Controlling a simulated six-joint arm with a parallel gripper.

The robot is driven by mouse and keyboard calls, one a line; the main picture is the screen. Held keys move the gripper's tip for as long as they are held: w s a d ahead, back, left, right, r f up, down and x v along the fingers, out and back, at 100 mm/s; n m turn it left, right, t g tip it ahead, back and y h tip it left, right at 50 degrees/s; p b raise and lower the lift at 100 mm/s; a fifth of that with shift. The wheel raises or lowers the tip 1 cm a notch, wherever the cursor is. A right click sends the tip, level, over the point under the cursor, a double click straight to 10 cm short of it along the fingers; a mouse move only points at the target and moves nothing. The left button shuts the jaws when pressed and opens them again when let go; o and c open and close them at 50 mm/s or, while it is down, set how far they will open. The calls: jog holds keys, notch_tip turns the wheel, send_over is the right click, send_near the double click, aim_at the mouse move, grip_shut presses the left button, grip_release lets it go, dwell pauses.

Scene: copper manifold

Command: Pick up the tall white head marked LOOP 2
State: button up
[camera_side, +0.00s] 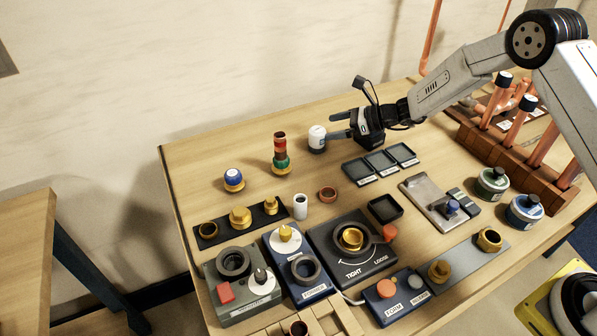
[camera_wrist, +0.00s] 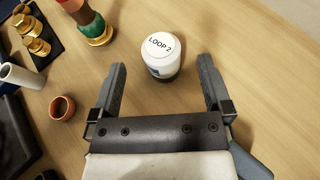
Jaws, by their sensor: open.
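The white head marked LOOP 2 (camera_wrist: 161,52) stands upright on the wooden table, its label readable on top in the wrist view. In the side view it is the white cylinder with a dark base (camera_side: 317,139), near the back of the table. My gripper (camera_wrist: 162,80) is open and empty. In the wrist view the head lies just beyond the fingertips, roughly centred between them. In the side view my gripper (camera_side: 334,124) is held roughly level, with its fingers pointing left at the head. Whether the fingers touch the head cannot be told from the side view.
A stacked red, green and brass piece (camera_side: 281,155) stands left of the head. A copper ring (camera_side: 327,194) and a white cylinder (camera_side: 300,206) are in front. Black trays (camera_side: 381,163) lie to the right. Bare table lies behind the head.

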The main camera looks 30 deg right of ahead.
aim_at(317, 134)
jog(key=shift+f, duration=0.25)
jog(key=shift+f, duration=0.55)
jog(key=shift+x, duration=2.5)
jog(key=c, duration=1.3)
jog(key=shift+r, duration=0.1)
jog(key=shift+c, duration=0.2)
jog(key=shift+r, duration=0.1)
